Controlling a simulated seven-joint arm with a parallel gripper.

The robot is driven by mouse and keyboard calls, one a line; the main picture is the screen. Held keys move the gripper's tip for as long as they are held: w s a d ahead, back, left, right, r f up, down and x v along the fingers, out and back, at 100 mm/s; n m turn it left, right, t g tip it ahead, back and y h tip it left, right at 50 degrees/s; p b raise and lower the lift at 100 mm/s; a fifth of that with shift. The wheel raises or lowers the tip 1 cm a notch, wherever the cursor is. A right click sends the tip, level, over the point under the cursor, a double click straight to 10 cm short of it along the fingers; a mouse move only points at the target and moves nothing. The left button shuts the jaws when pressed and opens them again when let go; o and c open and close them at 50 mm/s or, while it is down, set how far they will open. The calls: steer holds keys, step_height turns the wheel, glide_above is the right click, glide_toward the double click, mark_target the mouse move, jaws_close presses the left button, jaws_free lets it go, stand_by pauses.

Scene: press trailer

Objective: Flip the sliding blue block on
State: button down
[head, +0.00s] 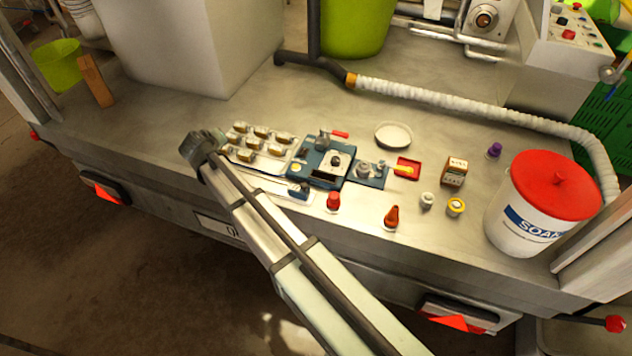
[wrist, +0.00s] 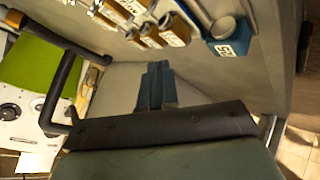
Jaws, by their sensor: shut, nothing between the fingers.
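The sliding blue block (head: 299,191) sits at the right end of a pale flat strip (head: 268,185) along the front of the panel. In the wrist view, a blue block with a white label (wrist: 232,40), apparently the same one, is at the top right. My gripper (wrist: 158,66) is shut and empty, its blue-grey fingers together, apart from the block. In the head view, the end of my arm (head: 200,147) is left of the block, beside the brass pieces. The fingertips are hard to make out there, and my arm covers part of the strip.
Several brass pieces (head: 261,132) stand behind the strip. A blue device (head: 318,161) is right of them. A red knob (head: 333,201) and an orange cone (head: 391,217) stand near the front edge. A red-lidded bucket (head: 540,205) is at right.

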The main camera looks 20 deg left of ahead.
mark_target(306, 188)
steer(key=w+d+m+g, duration=0.2)
steer(key=d, duration=0.6)
steer(key=w+d+f+m+g, duration=0.1)
steer(key=w+d+m, duration=0.1)
steer(key=d, duration=0.6)
steer(key=w+d+f+m+g+h, duration=0.1)
steer(key=d+m+g, duration=0.1)
steer(key=d, duration=0.7)
steer(key=shift+w+g, duration=0.3)
steer(key=shift+w, duration=0.1)
steer(key=d+m+g, duration=0.1)
steer(key=d, duration=0.2)
steer(key=s+d+r+m+y, duration=0.1)
steer(key=d, duration=0.2)
steer(key=d+g+y, duration=0.1)
steer(key=d, duration=0.2)
steer(key=shift+s+d+r+m+g, duration=0.3)
steer(key=shift+d+r+m, duration=0.05)
steer(key=shift+r+m, duration=0.05)
steer(key=s+d+r+m+g+y, duration=0.1)
steer(key=s+d+r+g+y, duration=0.1)
steer(key=d, duration=0.6)
steer(key=shift+s+d+r+m+y, duration=0.25)
steer(key=shift+s+r+y, duration=0.35)
steer(key=shift+r, duration=0.7)
steer(key=shift+a, duration=0.1)
